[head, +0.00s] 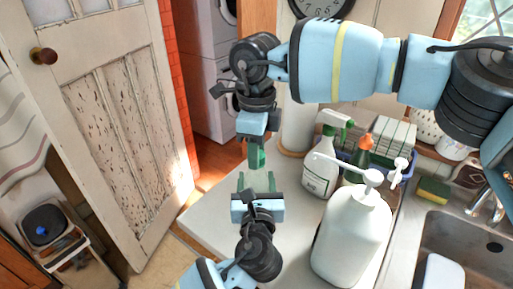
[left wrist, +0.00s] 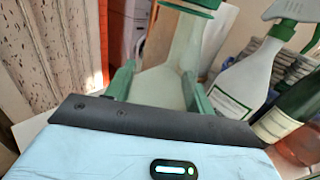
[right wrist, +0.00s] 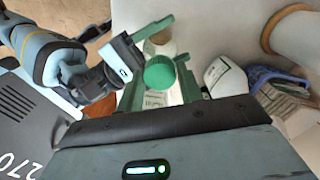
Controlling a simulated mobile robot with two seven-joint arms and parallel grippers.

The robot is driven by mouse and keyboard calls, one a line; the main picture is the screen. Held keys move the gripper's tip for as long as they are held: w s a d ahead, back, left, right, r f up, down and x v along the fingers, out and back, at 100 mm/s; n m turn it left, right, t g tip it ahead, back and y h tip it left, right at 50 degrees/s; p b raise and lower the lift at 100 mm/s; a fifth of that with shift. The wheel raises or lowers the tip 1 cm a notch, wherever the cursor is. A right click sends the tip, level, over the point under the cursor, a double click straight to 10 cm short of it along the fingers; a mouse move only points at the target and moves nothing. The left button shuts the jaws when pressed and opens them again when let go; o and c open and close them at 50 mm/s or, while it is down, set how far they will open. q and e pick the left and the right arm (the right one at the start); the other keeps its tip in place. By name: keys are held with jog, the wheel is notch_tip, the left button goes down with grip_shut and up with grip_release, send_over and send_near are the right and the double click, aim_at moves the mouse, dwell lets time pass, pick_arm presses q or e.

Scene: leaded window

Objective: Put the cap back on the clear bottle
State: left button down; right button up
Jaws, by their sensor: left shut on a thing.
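The clear bottle (left wrist: 176,62) stands between the green fingers of my left gripper (head: 257,181), which is shut on its body. In the left wrist view a green cap (left wrist: 197,4) shows at the top of its neck, cut by the frame edge. From above, in the right wrist view, the cap (right wrist: 159,72) is a green disc in line with the bottle. My right gripper (head: 257,155) points down just above the left one. Its fingers stand apart on either side of the cap, seemingly with small gaps. I cannot tell whether the cap is seated on the neck.
A white pump bottle (head: 350,235) stands on the counter (head: 215,215) to the right. Behind it are a spray bottle (head: 320,175), a dark bottle with an orange top (head: 363,150) and a blue caddy (head: 407,160). The sink (head: 455,240) is at far right. The counter's left part is clear.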

jog(key=c, duration=0.6)
jog(key=o, duration=1.2)
jog(key=shift+c, duration=0.2)
jog(key=shift+r, duration=0.1)
notch_tip(320, 180, up, 12)
pick_arm(q)
jog(key=shift+c, duration=2.3)
grip_release()
